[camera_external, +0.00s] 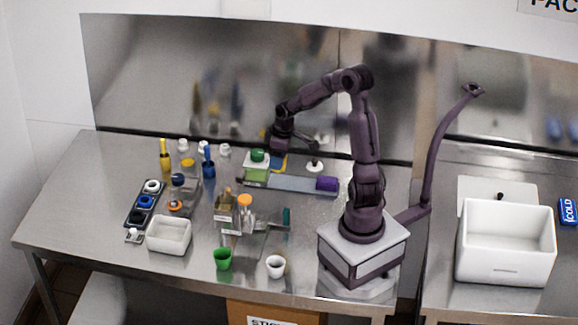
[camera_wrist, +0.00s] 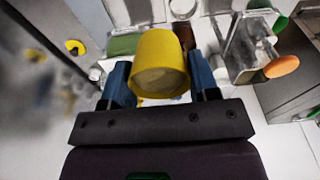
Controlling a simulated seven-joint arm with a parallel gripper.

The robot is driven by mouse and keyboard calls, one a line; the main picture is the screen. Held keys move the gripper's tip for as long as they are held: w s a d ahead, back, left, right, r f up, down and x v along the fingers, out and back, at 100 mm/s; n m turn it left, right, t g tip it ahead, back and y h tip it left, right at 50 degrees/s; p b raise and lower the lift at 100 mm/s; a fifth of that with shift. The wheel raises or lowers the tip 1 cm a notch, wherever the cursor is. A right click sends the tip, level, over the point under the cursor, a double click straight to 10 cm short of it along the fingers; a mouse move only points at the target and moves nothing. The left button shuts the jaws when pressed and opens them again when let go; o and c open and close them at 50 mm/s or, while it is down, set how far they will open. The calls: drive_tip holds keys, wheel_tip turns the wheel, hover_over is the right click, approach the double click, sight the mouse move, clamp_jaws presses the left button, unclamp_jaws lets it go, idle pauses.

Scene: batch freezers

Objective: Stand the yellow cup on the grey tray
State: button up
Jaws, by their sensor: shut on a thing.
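The yellow cup (camera_wrist: 160,62) is between the two blue fingers of my gripper (camera_wrist: 159,80) in the wrist view, with its round end facing the camera. My gripper is shut on it. A flat grey piece (camera_external: 285,183) lies in front of the gripper; I cannot tell whether this is the grey tray. The space directly under the cup is hidden.
A green-topped jar (camera_external: 257,172) and a purple block (camera_external: 327,184) are at the grey piece's ends. Several bottles and a white bin (camera_external: 169,236) stand left. A green cup (camera_external: 222,259) and white cup (camera_external: 276,267) stand near the front edge. A steel wall is behind.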

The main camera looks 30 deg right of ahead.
drive_tip(key=s+d, duration=0.5)
drive_tip(key=d, duration=0.6)
drive_tip(key=w+d+f, duration=0.1)
drive_tip(key=w+f, duration=0.3)
drive_tip(key=w+d+f, duration=0.1)
drive_tip(key=w+f, duration=0.3)
drive_tip(key=f, duration=0.1)
drive_tip(key=w+d+f, duration=0.1)
drive_tip(key=w+f, duration=0.3)
drive_tip(key=f, duration=0.1)
drive_tip(key=shift+w+d+f, duration=0.1)
drive_tip(key=shift+w+f, duration=0.1)
drive_tip(key=shift+w, duration=0.15)
drive_tip(key=shift+w+f, duration=0.1)
drive_tip(key=shift+f, duration=0.1)
drive_tip(key=shift+w+f, duration=0.2)
drive_tip(key=shift+f, duration=1.5)
